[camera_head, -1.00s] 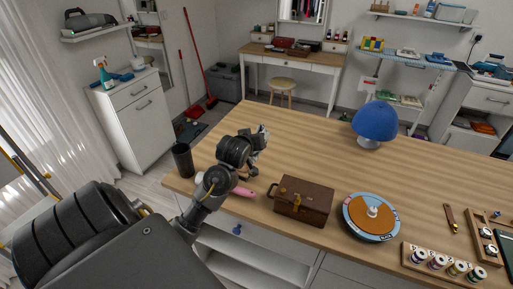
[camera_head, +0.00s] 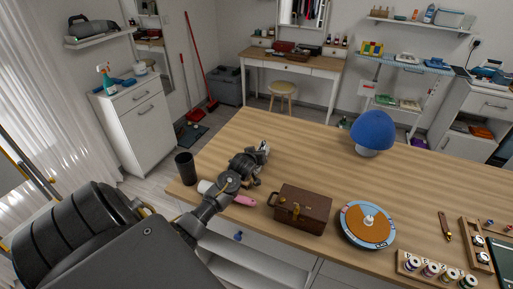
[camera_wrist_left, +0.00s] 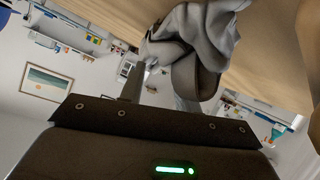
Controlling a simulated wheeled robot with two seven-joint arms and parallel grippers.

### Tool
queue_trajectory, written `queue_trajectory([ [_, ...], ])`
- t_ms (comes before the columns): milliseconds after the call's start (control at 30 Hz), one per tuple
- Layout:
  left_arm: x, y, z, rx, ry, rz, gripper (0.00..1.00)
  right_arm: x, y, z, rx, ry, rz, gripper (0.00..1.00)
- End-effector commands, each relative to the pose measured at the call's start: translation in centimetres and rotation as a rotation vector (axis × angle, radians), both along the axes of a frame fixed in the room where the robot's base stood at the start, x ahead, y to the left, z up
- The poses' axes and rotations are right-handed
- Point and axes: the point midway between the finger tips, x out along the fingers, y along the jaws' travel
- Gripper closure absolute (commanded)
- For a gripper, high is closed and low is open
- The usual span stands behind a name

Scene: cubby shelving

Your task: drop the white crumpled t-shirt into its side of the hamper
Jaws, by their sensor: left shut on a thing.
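The white crumpled t-shirt (camera_wrist_left: 196,42) shows large in the left wrist view as bunched, greyish-white cloth with dark folds. My left gripper (camera_head: 264,147) is shut on it, above the left part of the wooden table; in the head view only a small pale bit shows at the fingertips. In the left wrist view a grey finger (camera_wrist_left: 134,82) shows beside the cloth, and the other finger is mostly hidden. I cannot make out a divided hamper in either view. My right gripper is not in view.
The wooden table (camera_head: 330,160) holds a black cup (camera_head: 185,167), a brown case (camera_head: 303,210), a round turntable (camera_head: 367,224) and a blue dome lamp (camera_head: 374,131). A white cabinet (camera_head: 143,125) and grey bin (camera_head: 229,86) stand beyond. Floor shows left of the table.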

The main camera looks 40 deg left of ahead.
Motion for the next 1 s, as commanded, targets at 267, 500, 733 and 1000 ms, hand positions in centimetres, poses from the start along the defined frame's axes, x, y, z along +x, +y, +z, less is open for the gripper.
queue_trajectory([
  [267,0.0,0.0,-0.2,0.000,-0.002,0.000,0.92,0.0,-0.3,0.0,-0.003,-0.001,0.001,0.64],
  [500,0.0,0.0,-0.4,0.000,-0.001,-0.001,0.46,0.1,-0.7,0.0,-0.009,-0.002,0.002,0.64],
  [733,0.0,0.0,-0.4,0.000,-0.001,-0.001,0.44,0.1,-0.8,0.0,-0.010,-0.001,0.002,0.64],
  [1000,-1.3,-0.7,0.4,0.000,-0.002,-0.001,0.44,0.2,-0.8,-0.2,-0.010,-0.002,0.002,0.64],
])
